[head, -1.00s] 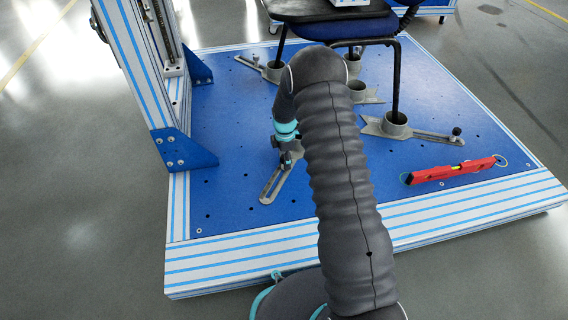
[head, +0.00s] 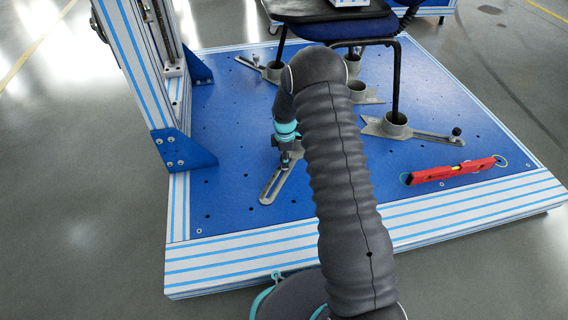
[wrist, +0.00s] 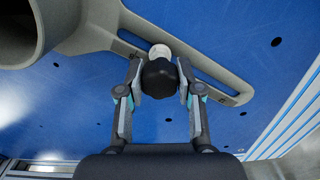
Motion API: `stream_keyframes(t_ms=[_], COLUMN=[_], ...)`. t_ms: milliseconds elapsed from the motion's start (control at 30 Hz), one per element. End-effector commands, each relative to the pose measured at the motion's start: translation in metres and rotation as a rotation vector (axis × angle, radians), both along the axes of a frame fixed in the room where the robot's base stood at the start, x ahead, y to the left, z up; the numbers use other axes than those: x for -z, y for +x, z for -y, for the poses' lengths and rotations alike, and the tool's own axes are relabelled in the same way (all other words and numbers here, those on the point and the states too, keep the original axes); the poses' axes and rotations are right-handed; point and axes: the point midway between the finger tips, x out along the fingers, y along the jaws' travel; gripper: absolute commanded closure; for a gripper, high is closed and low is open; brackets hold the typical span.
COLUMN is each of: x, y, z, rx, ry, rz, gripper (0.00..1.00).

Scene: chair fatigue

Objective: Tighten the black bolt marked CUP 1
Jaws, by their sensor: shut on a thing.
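The black bolt (wrist: 159,79) has a dark knob-like head and stands at the slot of a grey slotted bracket (wrist: 215,72) in the wrist view. My gripper (wrist: 159,88) is shut on the bolt head, with one finger on each side. A pale round part (wrist: 160,51) shows just beyond the head. The bolt is mostly hidden there by my gripper. No CUP 1 marking is readable.
A grey cup (wrist: 22,28) joins the bracket in the wrist view. Other cups (head: 396,122) stand around the chair (head: 345,28). A red spirit level (head: 452,171) lies on the blue plate (head: 235,150) at right. A striped upright frame (head: 128,62) stands at left.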

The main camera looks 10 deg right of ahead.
Motion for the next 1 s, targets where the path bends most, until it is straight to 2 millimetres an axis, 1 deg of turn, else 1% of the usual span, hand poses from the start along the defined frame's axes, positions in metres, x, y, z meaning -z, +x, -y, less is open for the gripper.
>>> stream_keyframes(t_ms=[133, 467, 567, 800, 900, 1000], x=[0.0006, 0.0007, 0.0007, 0.0008, 0.0008, 0.0008], y=[-0.0002, -0.0002, -0.0003, -0.0003, -0.0003, -0.0003], z=[0.0, 0.0, 0.0, 0.0, 0.0, 0.0], rx=[0.089, 0.107, 0.17, 0.402, 0.444, 0.451], ry=[0.0, 0.0, 0.0, 0.0, -0.001, -0.001], rz=[0.0, -0.001, -0.001, -0.001, -0.001, -0.001], gripper=[1.0, 1.0, 1.0, 1.0, 1.0, 1.0])
